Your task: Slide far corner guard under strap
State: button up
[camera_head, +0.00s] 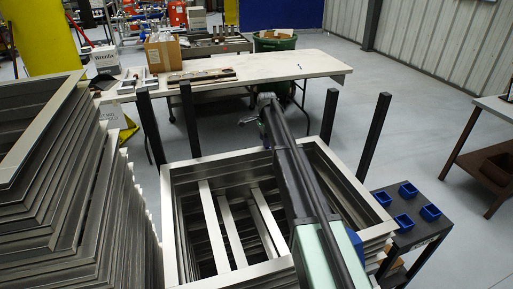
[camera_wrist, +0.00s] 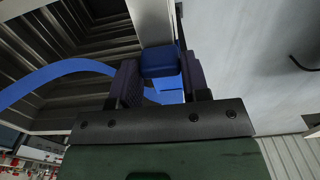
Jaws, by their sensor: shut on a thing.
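My gripper (camera_wrist: 161,80) is shut on a blue corner guard (camera_wrist: 160,60), held between its two dark fingers in the wrist view. A blue strap (camera_wrist: 45,82) curves in from the left and runs behind the left finger; more blue shows between the fingers below the guard. The guard is at a metal frame's edge (camera_wrist: 150,22); whether it touches the frame or lies under the strap I cannot tell. In the head view my gripper (camera_head: 264,107) is at the far side of the frame stack (camera_head: 210,155), and my arm hides part of the stack.
Black posts (camera_head: 372,135) stand around the stack. A taller frame stack (camera_head: 60,190) is at left. Several blue guards (camera_head: 404,222) lie on a dark side stand (camera_head: 425,232) at right. A long white table (camera_head: 310,65) stands behind.

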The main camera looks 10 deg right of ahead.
jog(key=shift+d, duration=0.2)
jog(key=shift+w+d, duration=0.15)
jog(key=shift+d, duration=2)
jog(key=o, duration=0.8)
jog(key=shift+c, duration=0.2)
notch_tip(320, 180, up, 4)
jog(key=p, duration=0.4)
jog(key=shift+r, duration=0.25)
